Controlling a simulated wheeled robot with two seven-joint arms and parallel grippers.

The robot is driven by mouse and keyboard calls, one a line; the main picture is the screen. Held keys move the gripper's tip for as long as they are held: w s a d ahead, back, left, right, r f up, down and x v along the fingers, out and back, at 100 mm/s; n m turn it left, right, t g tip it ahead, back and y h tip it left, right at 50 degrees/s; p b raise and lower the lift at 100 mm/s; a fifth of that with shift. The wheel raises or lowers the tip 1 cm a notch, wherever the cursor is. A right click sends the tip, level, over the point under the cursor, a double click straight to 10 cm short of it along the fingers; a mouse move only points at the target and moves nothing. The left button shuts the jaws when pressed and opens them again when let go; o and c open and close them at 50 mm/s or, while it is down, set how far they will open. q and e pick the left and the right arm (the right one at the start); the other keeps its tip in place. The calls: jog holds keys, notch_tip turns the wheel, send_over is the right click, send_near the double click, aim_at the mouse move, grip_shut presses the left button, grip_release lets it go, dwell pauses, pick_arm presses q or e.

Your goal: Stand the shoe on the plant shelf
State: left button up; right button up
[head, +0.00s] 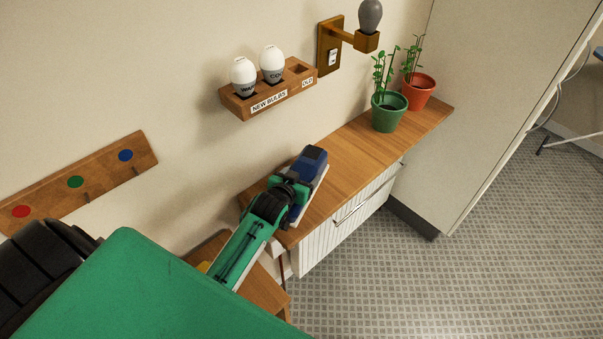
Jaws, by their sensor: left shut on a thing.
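The shoe (316,161) is dark blue with a pale sole edge, at the left end of the wooden plant shelf (345,155). My left gripper (295,193), at the end of the green arm, is shut on the shoe and covers its near part. The shoe's toe points away, toward the plants. It looks sole down, on or just over the shelf top; I cannot tell whether it touches. My right gripper is not in view.
A green pot (389,113) and a red pot (418,92) with plants stand at the shelf's far end. The shelf between is clear. Above are a bulb holder (270,96) and a wall lamp (330,45). A hook rail (90,178) is at left.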

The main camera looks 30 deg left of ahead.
pick_arm(q)
jog(key=shift+w, duration=0.1)
jog(key=shift+f, duration=0.15)
jog(key=o, duration=1.1)
jog(key=shift+o, duration=0.2)
jog(key=b+v, duration=0.3)
jog(key=v, duration=0.9)
